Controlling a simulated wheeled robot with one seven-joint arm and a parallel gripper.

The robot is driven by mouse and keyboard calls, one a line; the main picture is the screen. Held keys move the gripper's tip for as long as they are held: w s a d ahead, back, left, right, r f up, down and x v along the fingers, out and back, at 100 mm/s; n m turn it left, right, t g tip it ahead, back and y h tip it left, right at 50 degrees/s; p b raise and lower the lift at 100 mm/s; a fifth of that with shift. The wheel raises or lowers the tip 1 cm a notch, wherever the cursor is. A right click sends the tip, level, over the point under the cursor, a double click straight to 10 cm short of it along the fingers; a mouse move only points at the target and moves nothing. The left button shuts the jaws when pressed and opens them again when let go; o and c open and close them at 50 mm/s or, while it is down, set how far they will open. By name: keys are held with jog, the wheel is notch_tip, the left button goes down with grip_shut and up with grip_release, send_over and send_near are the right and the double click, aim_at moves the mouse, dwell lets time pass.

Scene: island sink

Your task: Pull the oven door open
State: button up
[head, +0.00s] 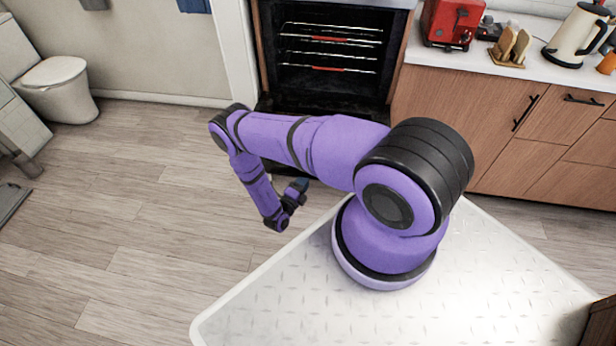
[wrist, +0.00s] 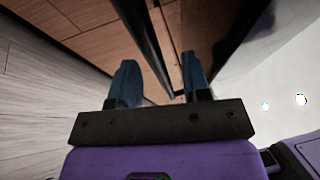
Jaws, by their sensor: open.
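The oven (head: 327,50) stands at the top middle of the head view, its dark cavity and wire racks exposed. Its door (head: 275,104) appears swung down; a dark strip of it shows below the cavity, and my arm hides much of the rest. My gripper (head: 302,185) is low in front of the oven, beyond the edge of my pale base. In the wrist view my gripper (wrist: 158,68) has its two dark fingers apart. A dark strip runs between and beyond them; I cannot tell whether it is part of the door. Nothing visible is held.
Wood cabinets (head: 480,115) with black handles stand right of the oven. A red toaster (head: 452,22), a toast rack (head: 510,45) and a cream kettle (head: 577,35) are on the counter. A toilet (head: 58,88) is at far left. The wood floor (head: 140,200) at left is clear.

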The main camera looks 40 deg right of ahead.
jog(key=shift+x, duration=1.7)
jog(key=shift+r, duration=0.1)
grip_shut()
jog(key=shift+w+d, duration=0.1)
jog(key=shift+d, duration=0.05)
